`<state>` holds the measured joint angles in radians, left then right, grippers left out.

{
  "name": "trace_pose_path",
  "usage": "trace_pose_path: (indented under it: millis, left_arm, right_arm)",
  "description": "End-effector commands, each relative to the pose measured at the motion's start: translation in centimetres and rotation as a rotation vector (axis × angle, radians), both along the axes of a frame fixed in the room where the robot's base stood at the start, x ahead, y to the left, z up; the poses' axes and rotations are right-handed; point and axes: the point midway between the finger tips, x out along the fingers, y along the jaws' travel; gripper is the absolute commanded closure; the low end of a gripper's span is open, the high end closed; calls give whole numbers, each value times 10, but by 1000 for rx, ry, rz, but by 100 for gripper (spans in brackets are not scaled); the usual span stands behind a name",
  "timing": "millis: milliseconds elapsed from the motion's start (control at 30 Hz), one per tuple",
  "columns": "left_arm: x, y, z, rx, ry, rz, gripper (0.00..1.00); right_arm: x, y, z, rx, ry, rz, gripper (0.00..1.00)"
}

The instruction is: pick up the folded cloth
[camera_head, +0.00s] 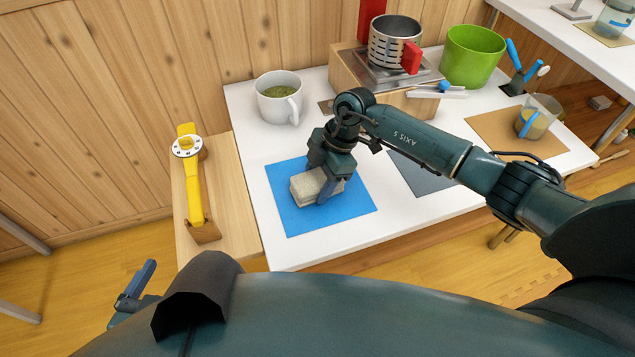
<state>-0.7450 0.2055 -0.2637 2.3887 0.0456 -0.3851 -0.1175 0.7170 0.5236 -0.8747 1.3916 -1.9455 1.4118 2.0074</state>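The folded cloth (303,189) is a small beige-white block lying on a blue mat (290,222) on the white table. My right gripper (324,189) is down over the cloth's right part. The far finger is hidden, so I cannot tell whether the gripper has closed on the cloth. The cloth seems to rest on the mat. My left gripper (136,286) is low at the left edge of my body, away from the table and partly hidden. I cannot tell its opening.
A white mug (279,104) with green contents stands behind the mat. A wooden box (352,76) bears a metal strainer pot (394,42), beside a green bucket (472,56). A yellow tool (193,190) lies on the wooden side board. A grey mat (418,176) lies under my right arm.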

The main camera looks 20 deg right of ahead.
Motion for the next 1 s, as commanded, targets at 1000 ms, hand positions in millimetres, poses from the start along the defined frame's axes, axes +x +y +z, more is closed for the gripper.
trace_pose_path:
  millis: [1000]
  left_arm:
    - [-5,8,21,-49,-7,36,2]
  right_arm:
    - [1,0,91,0,-4,1,71]
